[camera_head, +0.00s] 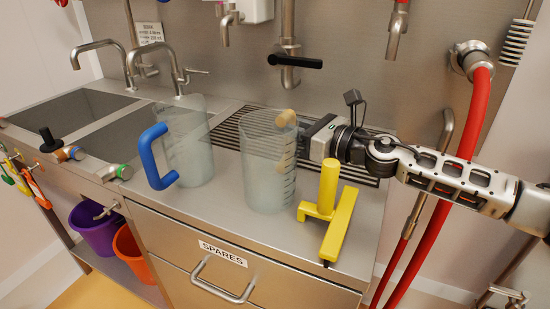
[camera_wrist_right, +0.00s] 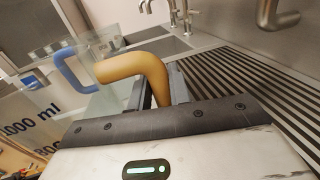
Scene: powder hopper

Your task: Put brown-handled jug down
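The brown-handled jug (camera_head: 268,180) is clear, with measuring marks, and stands upright at the counter's middle. Its base looks at or very near the counter top; I cannot tell whether it touches. Its brown handle (camera_head: 285,118) points back and right, and shows large in the right wrist view (camera_wrist_right: 135,66). My right gripper (camera_head: 306,143) comes in from the right behind the jug. Its fingers (camera_wrist_right: 168,88) are around the lower end of the handle and look closed on it. My left gripper is not in view.
A blue-handled jug (camera_head: 190,140) stands close on the left. A yellow T-shaped tool (camera_head: 338,222) lies just right of the held jug. A slatted drain grille (camera_head: 350,168) is behind, sinks (camera_head: 70,110) are at left, and a red hose (camera_head: 440,200) hangs at right.

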